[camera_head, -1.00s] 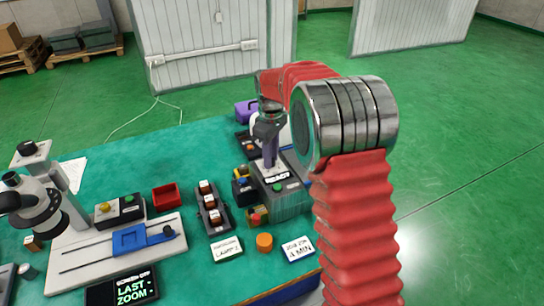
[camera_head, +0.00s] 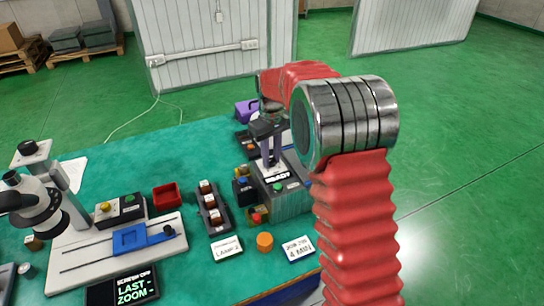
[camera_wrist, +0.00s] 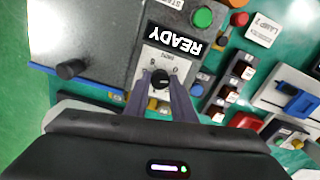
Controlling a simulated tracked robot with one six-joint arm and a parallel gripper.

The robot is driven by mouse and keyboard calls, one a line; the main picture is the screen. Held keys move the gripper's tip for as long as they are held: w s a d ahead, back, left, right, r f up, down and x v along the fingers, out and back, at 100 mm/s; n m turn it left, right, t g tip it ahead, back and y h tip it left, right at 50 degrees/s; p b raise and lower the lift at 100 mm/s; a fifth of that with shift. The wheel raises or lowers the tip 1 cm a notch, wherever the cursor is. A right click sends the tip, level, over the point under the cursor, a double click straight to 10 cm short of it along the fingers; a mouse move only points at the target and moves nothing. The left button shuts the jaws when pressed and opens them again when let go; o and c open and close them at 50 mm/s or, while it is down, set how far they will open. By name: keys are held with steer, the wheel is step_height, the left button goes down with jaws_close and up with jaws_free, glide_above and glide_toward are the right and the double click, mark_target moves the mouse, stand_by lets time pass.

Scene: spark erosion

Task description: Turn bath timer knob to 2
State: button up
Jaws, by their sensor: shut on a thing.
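The bath timer knob is a small black knob (camera_wrist: 160,77) on a pale dial plate (camera_wrist: 166,60) in the wrist view. Small numerals show beside it, but I cannot read which one it points at. My gripper (camera_wrist: 160,84) is shut on the knob, one finger on each side. In the head view my gripper (camera_head: 271,164) reaches down to the top of the grey bath unit (camera_head: 290,204), and the knob is hidden there. The display READY (camera_wrist: 174,40) is lit beside the dial, with a green button (camera_wrist: 203,17) beyond it.
A black handle (camera_wrist: 72,69) stands on the grey surface beside the dial. A rack of switches (camera_head: 212,210), a red tray (camera_head: 165,197), an orange disc (camera_head: 264,242) and a 4 MIN card (camera_head: 298,248) lie around the unit. A microscope (camera_head: 35,200) stands at left.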

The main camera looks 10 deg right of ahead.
mark_target(271, 160)
steer(key=m, duration=0.6)
steer(key=shift+w+d+r, duration=0.1)
steer(key=m, duration=0.6)
steer(key=shift+m, duration=0.4)
steer(key=o, duration=1.1)
steer(key=shift+c, duration=0.2)
step_height(271, 160, up, 14)
steer(key=shift+f, duration=0.2)
